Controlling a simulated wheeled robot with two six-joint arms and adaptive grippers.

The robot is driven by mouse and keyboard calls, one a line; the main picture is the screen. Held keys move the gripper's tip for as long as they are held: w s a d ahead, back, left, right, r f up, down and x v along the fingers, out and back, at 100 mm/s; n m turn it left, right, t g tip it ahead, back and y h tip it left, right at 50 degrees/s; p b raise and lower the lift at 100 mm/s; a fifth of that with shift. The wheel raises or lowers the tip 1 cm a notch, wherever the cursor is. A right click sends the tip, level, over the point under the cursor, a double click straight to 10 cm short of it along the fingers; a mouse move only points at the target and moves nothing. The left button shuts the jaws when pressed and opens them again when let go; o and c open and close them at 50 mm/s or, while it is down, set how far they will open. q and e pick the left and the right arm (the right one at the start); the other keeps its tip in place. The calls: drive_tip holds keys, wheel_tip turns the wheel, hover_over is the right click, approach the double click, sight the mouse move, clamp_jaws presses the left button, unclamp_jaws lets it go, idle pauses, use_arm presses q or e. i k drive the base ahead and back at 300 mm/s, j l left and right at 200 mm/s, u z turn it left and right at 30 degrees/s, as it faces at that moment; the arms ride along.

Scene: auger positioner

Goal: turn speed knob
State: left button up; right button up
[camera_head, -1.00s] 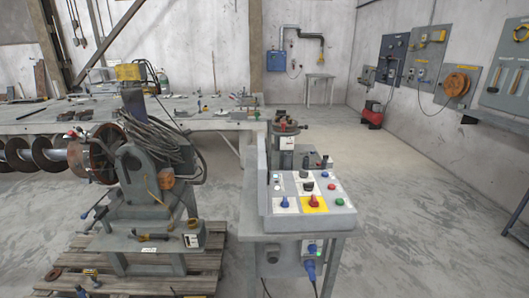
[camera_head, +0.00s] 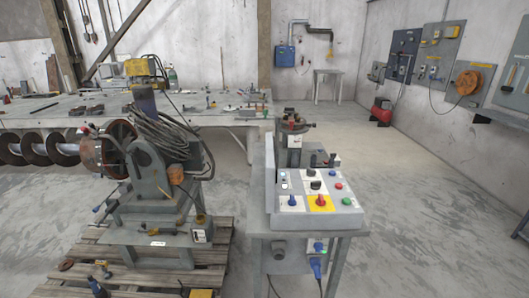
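A grey control box (camera_head: 270,181) with a sloped panel stands on a grey metal stand (camera_head: 335,262) right of centre. The panel carries a black knob (camera_head: 315,185), with another dark knob (camera_head: 312,172) behind it. In front are a blue knob (camera_head: 292,201) and a red knob (camera_head: 321,200) on a yellow plate. Labels are too small to read, so I cannot tell which is the speed knob. Neither of my grippers shows in this view.
The auger positioner (camera_head: 148,188) stands on a wooden pallet (camera_head: 210,253) left of the panel. A long workbench (camera_head: 205,119) with tools is behind. A machine with a handle (camera_head: 295,124) stands just behind the panel. The concrete floor (camera_head: 425,220) is clear to the right.

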sight(311, 173)
drive_tip(key=i+l+u, duration=0.15)
drive_tip(key=l+u, duration=0.25)
drive_tip(key=i+l+u, duration=0.1)
drive_tip(key=l+u, duration=0.55)
drive_tip(key=u, duration=0.15)
drive_tip(key=l+u, duration=0.15)
drive_tip(key=l, duration=1.2)
drive_tip(key=k+l+u, duration=0.15)
drive_tip(key=l, duration=1.2)
